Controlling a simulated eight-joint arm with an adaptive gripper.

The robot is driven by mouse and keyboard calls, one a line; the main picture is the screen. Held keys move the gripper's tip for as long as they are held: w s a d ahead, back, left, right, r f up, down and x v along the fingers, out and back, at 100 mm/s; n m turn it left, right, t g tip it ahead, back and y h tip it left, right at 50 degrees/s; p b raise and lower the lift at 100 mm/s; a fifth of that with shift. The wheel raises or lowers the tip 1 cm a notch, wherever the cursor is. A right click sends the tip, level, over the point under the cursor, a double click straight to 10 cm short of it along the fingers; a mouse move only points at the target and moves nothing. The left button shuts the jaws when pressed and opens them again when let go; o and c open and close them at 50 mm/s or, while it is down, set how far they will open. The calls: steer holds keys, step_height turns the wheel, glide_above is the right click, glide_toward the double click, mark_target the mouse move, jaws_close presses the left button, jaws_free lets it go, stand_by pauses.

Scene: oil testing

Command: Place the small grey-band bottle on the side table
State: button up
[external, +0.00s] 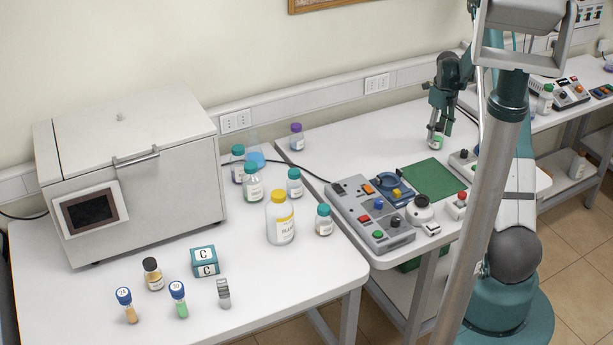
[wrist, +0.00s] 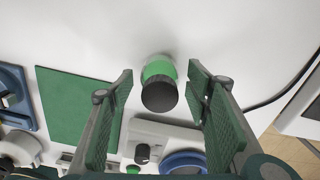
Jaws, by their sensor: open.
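My gripper (external: 440,115) is open above the middle table (external: 395,135). In the wrist view my gripper (wrist: 163,105) has one finger on each side of a small bottle with a dark cap and a green body (wrist: 160,82), with gaps between. The same small bottle (external: 435,142) shows under my fingers in the external view, partly hidden; I cannot make out a grey band on it. A small vial with a grey top (external: 223,293) stands on the left table. Another table (external: 575,110) stands at the far right; which is the side table I cannot tell.
A green mat (external: 434,179) and a grey control box (external: 372,215) lie near the bottle. The left table holds a large white machine (external: 130,175), a yellow-capped bottle (external: 280,218) and several other bottles. The back of the middle table is mostly clear.

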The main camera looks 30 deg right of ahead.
step_height(320, 180, up, 10)
steer(key=shift+r+b, duration=0.1)
steer(key=shift+b, duration=0.7)
stand_by(0.3)
